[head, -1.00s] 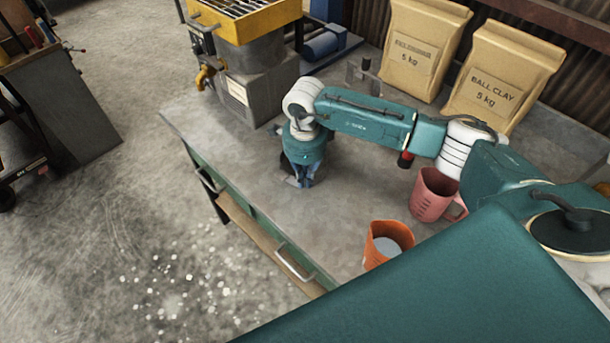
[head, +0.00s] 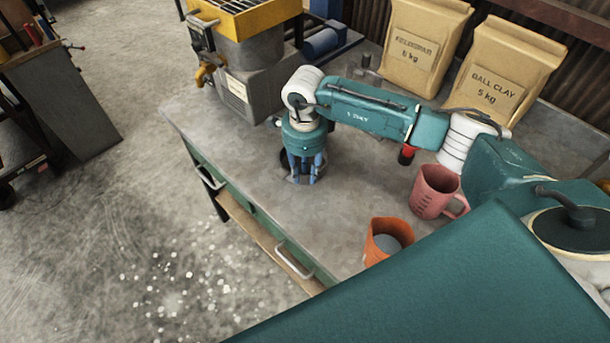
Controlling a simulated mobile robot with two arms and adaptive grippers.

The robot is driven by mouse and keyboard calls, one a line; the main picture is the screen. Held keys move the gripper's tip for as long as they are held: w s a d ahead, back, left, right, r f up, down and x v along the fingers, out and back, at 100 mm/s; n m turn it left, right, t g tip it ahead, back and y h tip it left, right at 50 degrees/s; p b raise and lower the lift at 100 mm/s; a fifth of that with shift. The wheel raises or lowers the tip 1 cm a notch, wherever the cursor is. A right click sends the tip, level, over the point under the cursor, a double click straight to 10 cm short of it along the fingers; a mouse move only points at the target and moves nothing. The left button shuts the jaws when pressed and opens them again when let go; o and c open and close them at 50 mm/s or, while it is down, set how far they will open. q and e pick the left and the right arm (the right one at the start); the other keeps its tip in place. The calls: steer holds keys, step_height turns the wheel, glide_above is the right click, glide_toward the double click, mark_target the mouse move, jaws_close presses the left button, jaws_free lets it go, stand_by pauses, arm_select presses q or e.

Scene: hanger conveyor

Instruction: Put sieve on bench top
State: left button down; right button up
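My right gripper (head: 304,177) points straight down at the bench top (head: 235,150), left of the middle of the bench. Its blue fingers reach close to the surface. Whether they are open, or hold anything, I cannot make out. A dark curved edge shows just left of the fingers, partly hidden by the gripper, and I cannot tell what it is. No sieve can be clearly made out. My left gripper is not in view.
A pink jug (head: 432,193) and an orange jug (head: 384,240) stand right of the gripper. Two paper bags (head: 415,45) (head: 497,85) stand at the back. A grey machine with a yellow grated top (head: 250,22) stands at the far end. The left bench surface is clear.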

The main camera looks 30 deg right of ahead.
step_height(320, 180, up, 10)
steer(key=b, duration=0.3)
steer(key=shift+r, duration=0.2)
steer(key=shift+s+f, duration=0.1)
steer(key=shift+s, duration=0.05)
